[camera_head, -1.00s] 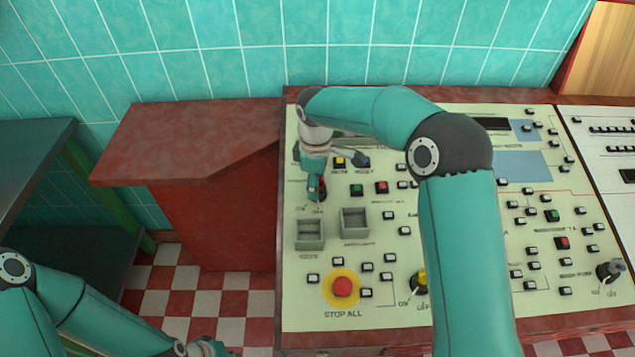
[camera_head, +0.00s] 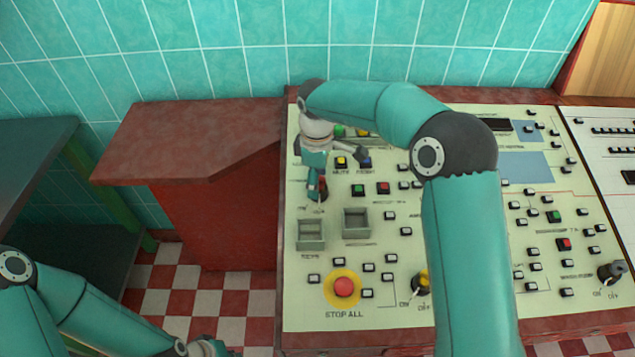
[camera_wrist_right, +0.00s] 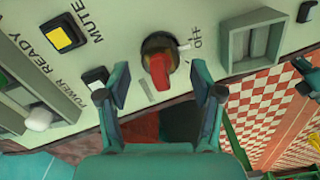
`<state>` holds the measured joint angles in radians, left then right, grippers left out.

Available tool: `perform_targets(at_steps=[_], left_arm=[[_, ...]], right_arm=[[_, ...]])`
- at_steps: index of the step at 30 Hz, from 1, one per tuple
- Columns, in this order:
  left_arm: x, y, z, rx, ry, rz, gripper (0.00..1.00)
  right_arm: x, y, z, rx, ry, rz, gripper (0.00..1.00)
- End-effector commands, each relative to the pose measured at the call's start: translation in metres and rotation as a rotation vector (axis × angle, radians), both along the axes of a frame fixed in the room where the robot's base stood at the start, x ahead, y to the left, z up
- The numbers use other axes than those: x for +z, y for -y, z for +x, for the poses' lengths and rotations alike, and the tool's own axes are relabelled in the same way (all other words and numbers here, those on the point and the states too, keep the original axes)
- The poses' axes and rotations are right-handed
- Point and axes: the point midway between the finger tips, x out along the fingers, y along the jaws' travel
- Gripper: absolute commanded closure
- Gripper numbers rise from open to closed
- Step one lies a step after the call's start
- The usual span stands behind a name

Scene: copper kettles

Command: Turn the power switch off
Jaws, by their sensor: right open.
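The power switch is a rotary knob with a dark base and a red handle (camera_wrist_right: 160,70). In the right wrist view, an OFF label lies at its upper right and the red handle points down the picture. My right gripper (camera_wrist_right: 160,82) is open, with one finger on each side of the knob; contact is not clear. In the head view, the right gripper (camera_head: 316,190) is over the panel's left part and partly hides the red knob (camera_head: 323,186). My left gripper (camera_head: 208,347) is at the bottom edge, mostly cut off, away from the panel.
The control panel (camera_head: 390,310) carries a red STOP ALL button (camera_head: 344,287), two grey bins (camera_head: 311,230) and (camera_head: 356,223), and several small buttons. A yellow MUTE button (camera_wrist_right: 62,37) is close to the gripper. A red-brown ledge (camera_head: 190,140) stands left of the panel.

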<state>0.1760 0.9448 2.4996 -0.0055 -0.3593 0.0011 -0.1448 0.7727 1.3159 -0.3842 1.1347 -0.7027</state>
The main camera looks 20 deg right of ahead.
Motion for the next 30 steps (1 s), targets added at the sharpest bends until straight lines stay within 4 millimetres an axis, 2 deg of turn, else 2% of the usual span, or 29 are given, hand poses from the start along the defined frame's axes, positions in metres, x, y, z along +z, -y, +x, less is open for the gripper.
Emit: perform_targets(at_steps=[9,15,20,30], left_arm=[[0.000,0.000,0.000,0.000,0.000,0.000,1.00],[0.000,0.000,0.000,0.000,0.000,0.000,1.00],[0.000,0.000,0.000,0.000,0.000,0.000,1.00],[-0.001,0.000,0.000,0.000,0.000,0.000,1.00]], right_arm=[[0.063,-0.001,0.001,0.000,0.005,0.002,0.34],[0.093,-0.001,0.000,0.000,0.003,0.002,0.34],[0.102,0.000,-0.001,0.000,0.000,0.001,0.34],[0.103,0.000,-0.001,0.001,0.000,0.001,0.34]])
